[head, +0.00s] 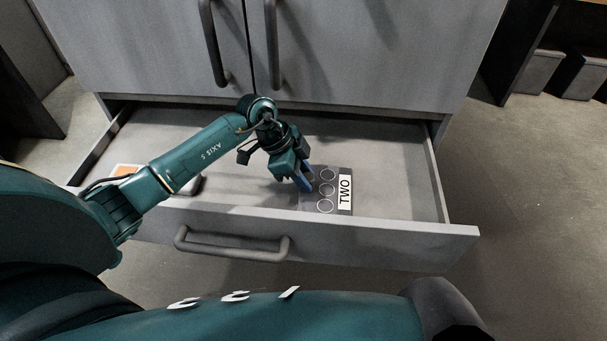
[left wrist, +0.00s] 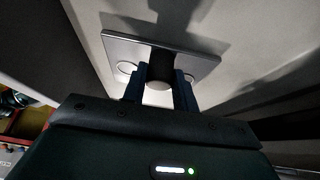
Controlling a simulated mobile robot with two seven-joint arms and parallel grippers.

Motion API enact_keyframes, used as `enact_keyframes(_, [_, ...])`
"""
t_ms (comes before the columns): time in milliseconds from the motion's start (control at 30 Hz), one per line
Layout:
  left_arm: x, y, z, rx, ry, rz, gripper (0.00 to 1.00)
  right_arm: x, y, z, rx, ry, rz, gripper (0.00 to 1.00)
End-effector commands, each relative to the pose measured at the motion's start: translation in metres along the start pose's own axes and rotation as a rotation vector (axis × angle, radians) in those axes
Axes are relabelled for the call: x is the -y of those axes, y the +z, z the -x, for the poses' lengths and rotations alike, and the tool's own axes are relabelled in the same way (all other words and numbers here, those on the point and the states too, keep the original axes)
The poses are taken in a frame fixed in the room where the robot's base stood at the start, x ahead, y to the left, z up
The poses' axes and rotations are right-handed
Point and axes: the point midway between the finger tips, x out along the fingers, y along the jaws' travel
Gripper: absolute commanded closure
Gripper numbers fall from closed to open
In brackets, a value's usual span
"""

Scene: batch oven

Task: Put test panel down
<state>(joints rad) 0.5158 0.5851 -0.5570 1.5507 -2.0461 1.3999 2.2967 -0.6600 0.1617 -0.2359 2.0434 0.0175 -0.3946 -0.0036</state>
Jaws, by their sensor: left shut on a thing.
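The test panel (head: 344,206) is a flat grey plate with white ring marks and a white label reading TWO. In the head view it is inside the open drawer (head: 398,178), near the front wall, right of centre. My left gripper (head: 308,183) comes in from the left and is shut on the panel at its left part. In the left wrist view the panel (left wrist: 203,62) lies beyond the fingers, which close around a dark round knob with a pale end. I cannot tell whether the panel touches the drawer floor. My right gripper is not in view.
An orange and white object (head: 126,170) lies in the drawer's left part, partly behind my arm. Grey cabinet doors (head: 350,50) with two handles stand above the drawer. The drawer's right part is bare. Its front has a bar handle (head: 232,252).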

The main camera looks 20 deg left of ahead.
Motion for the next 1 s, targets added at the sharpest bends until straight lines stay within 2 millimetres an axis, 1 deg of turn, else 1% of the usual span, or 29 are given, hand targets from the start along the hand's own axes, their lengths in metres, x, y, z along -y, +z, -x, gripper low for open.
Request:
enact_keyframes(67, [0.000, 0.001, -0.001, 0.005, 0.001, 0.000, 1.00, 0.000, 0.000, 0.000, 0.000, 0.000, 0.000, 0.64])
enact_keyframes(100, [-0.001, 0.003, -0.002, 0.008, 0.003, 0.000, 0.71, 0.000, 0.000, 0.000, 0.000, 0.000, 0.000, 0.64])
enact_keyframes(367, [-0.001, 0.002, -0.001, 0.006, 0.002, 0.000, 0.50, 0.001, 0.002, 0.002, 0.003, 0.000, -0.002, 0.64])
enact_keyframes(567, [-0.001, 0.002, -0.001, 0.006, 0.002, 0.000, 0.50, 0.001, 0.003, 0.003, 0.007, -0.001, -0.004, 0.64])
enact_keyframes(667, [0.000, 0.002, 0.003, 0.006, 0.000, 0.000, 0.50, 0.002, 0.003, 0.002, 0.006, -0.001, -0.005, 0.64])
enact_keyframes(767, [0.000, 0.002, 0.014, 0.006, -0.001, -0.001, 0.50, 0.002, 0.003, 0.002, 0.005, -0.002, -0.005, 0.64])
enact_keyframes(867, [0.001, 0.002, 0.033, 0.006, -0.004, -0.001, 0.50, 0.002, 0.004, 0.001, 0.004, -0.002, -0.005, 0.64])
enact_keyframes(1000, [0.001, 0.002, 0.064, 0.007, -0.004, -0.002, 0.50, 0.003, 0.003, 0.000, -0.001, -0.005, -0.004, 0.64])
